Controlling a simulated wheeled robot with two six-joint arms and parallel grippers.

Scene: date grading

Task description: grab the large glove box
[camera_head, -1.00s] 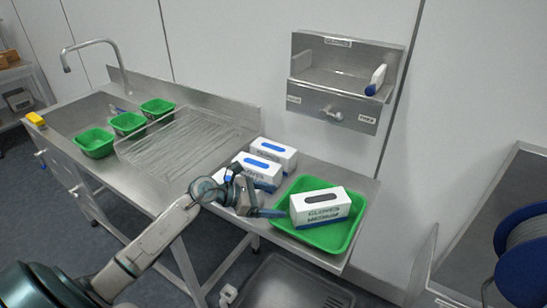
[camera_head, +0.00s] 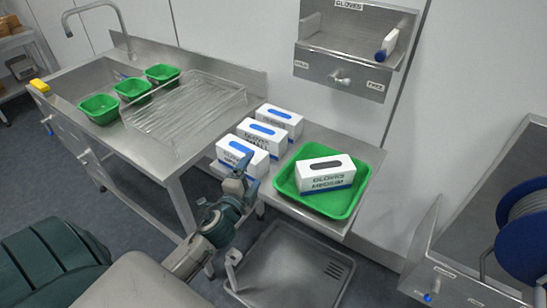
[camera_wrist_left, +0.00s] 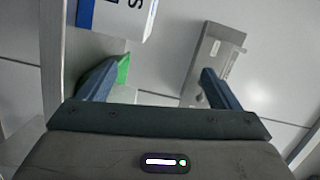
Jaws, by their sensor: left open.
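Three white glove boxes with blue slots stand in a row on the steel table: a far one (camera_head: 278,121), a middle one (camera_head: 262,138) and a near one (camera_head: 233,158). A fourth box with a dark slot, printed GLOVES MEDIUM (camera_head: 326,180), sits in a green tray (camera_head: 356,199). I cannot read the sizes on the row of three. My left gripper (camera_head: 248,174) is open and empty in front of the near box, hiding part of its front. My right gripper is not in view.
A steel wall dispenser (camera_head: 345,50) hangs above the table. A grey basin (camera_head: 290,270) lies below the table edge. A blue reel (camera_head: 525,235) is at right.

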